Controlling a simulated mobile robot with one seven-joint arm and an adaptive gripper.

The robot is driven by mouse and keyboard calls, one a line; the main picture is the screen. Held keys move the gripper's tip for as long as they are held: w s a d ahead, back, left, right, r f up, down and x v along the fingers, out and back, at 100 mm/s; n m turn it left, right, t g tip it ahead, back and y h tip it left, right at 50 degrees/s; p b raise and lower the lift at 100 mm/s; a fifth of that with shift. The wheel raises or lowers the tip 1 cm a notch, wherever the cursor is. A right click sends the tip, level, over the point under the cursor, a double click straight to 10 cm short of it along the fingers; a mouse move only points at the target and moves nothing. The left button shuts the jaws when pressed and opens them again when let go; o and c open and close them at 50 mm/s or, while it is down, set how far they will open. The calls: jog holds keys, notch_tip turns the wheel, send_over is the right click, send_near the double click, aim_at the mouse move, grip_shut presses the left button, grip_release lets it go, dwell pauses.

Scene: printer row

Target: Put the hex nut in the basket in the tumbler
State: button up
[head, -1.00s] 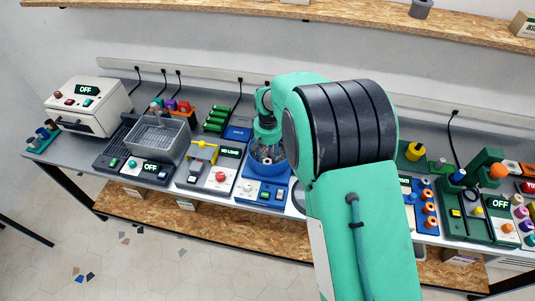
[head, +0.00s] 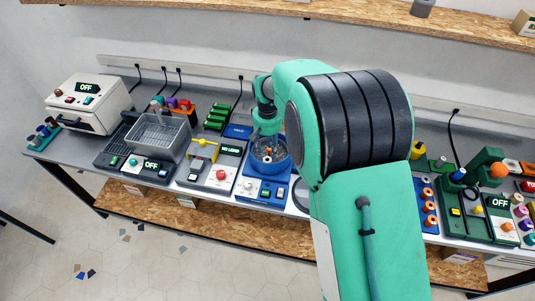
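My gripper (head: 267,139) points down over the blue round bowl of what looks like the tumbler (head: 283,165). Its fingers are small and dark here, and I cannot tell whether they are open or shut or hold anything. Small pieces, one of them orange, show inside the bowl; I cannot tell whether a hex nut is among them. A grey wire basket (head: 158,134) sits in a grey bath unit reading OFF, left of the tumbler. No hex nut can be made out in the basket.
A white station (head: 217,177) with a yellow handle and red button stands between basket and tumbler. A white oven (head: 88,105) is at the far left. A green holder (head: 217,117) stands behind. Coloured parts (head: 430,207) crowd the right. My arm hides the bench's middle right.

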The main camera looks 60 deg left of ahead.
aim_at(268, 159)
notch_tip(268, 159, up, 8)
dwell(0.4)
jog(key=shift+w+a+f, duration=0.1)
jog(key=shift+a, duration=0.05)
dwell(0.3)
dwell(0.4)
